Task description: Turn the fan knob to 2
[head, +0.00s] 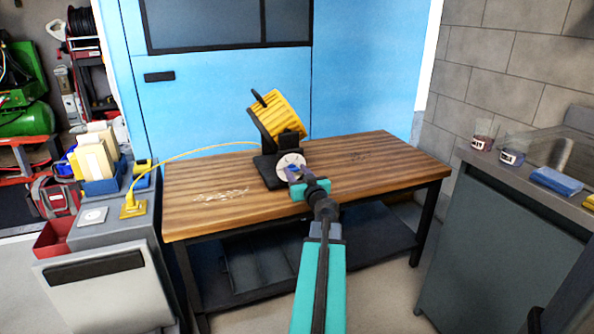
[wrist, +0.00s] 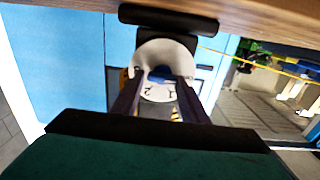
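The yellow fan (head: 279,117) stands on a black base on the wooden workbench. A white round dial plate (head: 290,161) is on the front of its base, and it also shows in the wrist view (wrist: 163,55). A small dark blue knob (wrist: 161,74) sits on the dial. My gripper (head: 296,175) is in front of the dial. In the wrist view its two dark fingers (wrist: 158,84) are apart, one on each side of the knob, with visible gaps.
A yellow cord (head: 195,151) runs from the fan to a yellow outlet box (head: 133,207) on the grey cabinet at left. The workbench (head: 385,160) is clear right of the fan. A grey counter (head: 500,180) with jars stands at right.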

